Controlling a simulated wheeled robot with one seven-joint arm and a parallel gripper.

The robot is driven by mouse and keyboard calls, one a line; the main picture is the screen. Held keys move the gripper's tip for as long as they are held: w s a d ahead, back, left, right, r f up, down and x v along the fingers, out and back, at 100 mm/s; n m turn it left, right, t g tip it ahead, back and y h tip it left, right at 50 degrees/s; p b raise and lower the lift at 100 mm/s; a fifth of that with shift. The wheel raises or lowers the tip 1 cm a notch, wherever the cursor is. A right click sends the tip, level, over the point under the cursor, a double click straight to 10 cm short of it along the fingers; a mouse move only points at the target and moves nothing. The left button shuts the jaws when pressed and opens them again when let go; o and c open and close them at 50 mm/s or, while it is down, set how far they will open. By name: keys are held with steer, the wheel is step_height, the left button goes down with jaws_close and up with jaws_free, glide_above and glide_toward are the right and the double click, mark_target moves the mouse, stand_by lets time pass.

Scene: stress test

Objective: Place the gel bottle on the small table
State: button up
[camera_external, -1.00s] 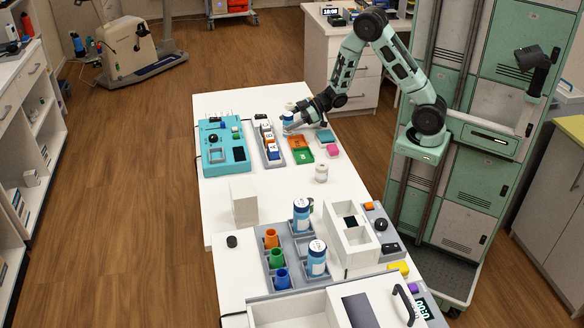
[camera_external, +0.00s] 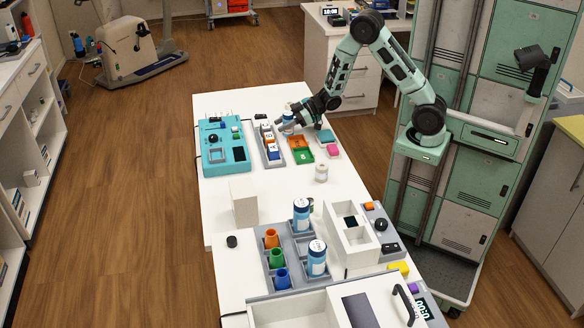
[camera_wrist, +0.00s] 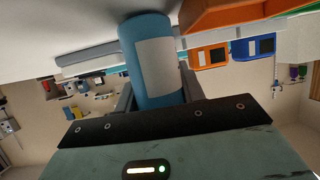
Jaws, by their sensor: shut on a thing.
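My gripper (camera_external: 288,124) is at the far part of the long white table (camera_external: 275,187), beside a tray of small blocks. It is shut on a blue bottle with a blank white label, the likely gel bottle (camera_wrist: 154,62). In the wrist view the bottle stands between the two fingers, and the scene appears upside down. In the external view only a small part of the bottle (camera_external: 287,112) shows at the fingers. I cannot tell whether its base touches the table. I cannot tell which surface is the small table.
A teal device (camera_external: 224,148) lies left of the gripper. Orange and green trays (camera_external: 304,156) lie just in front, with a white jar (camera_external: 321,173) nearer. A rack with cups and two blue-and-white bottles (camera_external: 317,259) stands at the near end.

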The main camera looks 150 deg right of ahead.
step_height(320, 180, up, 10)
steer(key=shift+s+f+p, duration=0.1)
steer(key=shift+p, duration=0.7)
steer(key=s+d+r+m+g+h+p, duration=0.1)
steer(key=s+r+m+g+p, duration=0.2)
steer(key=s, duration=1.1)
steer(key=s+d+r+m+g+h+p, duration=0.1)
steer(key=s+r+m+g+h+p, duration=0.2)
steer(key=s, duration=1.1)
steer(key=s+d+r+m+g+p, duration=0.1)
steer(key=s+r+m+g+p, duration=0.2)
steer(key=s, duration=1)
steer(key=n+t+y+b, duration=0.8)
steer(key=n+t, duration=0.3)
steer(key=n, duration=0.2)
glide_above(291, 115)
steer(key=s, duration=0.1)
step_height(291, 115, down, 9)
steer(key=shift+s+d+f, duration=0.1)
steer(key=shift+n+t+y, duration=0.3)
steer(key=f, duration=0.5)
steer(key=shift+w+f, duration=0.1)
steer(key=shift+w, duration=0.1)
steer(key=shift+f+b, duration=0.35)
steer(key=shift+f, duration=1.85)
